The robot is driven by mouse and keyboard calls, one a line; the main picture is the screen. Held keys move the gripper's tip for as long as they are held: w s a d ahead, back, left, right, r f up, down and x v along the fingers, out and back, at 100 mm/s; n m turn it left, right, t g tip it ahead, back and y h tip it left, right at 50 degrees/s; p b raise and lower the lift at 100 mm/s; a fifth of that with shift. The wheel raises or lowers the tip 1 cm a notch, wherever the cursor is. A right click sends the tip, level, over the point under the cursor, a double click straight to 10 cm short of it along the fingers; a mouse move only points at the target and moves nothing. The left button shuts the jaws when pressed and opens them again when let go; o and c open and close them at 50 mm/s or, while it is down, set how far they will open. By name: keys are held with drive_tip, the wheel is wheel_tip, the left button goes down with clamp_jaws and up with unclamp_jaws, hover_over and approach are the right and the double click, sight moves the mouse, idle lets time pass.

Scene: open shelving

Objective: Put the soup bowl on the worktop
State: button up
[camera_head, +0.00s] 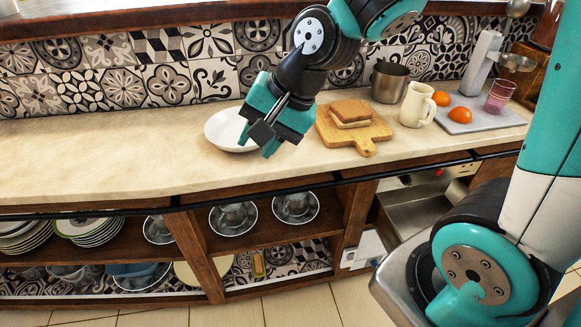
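A white, shallow round soup bowl (222,131) is upright on the pale worktop (120,160), left of the cutting board. My gripper (257,146) points down at the bowl's right side, and its teal fingers look spread apart. The gripper hides the right part of the bowl's rim. I cannot tell whether a finger touches the bowl.
The worktop's left side is clear. Shelves below hold stacked plates (90,229) and metal dishes (233,217).

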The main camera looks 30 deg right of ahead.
drive_tip(key=s+a+r+n+g, duration=0.1)
drive_tip(key=s+r+n, duration=0.1)
drive_tip(key=s+n, duration=0.5)
drive_tip(key=s+a+r+n+g, duration=0.1)
drive_tip(key=s+n+g, duration=0.1)
drive_tip(key=s+n, duration=0.5)
drive_tip(key=shift+r+g+h, duration=0.3)
drive_tip(key=shift+r+h, duration=0.1)
drive_tip(key=shift+w, duration=0.1)
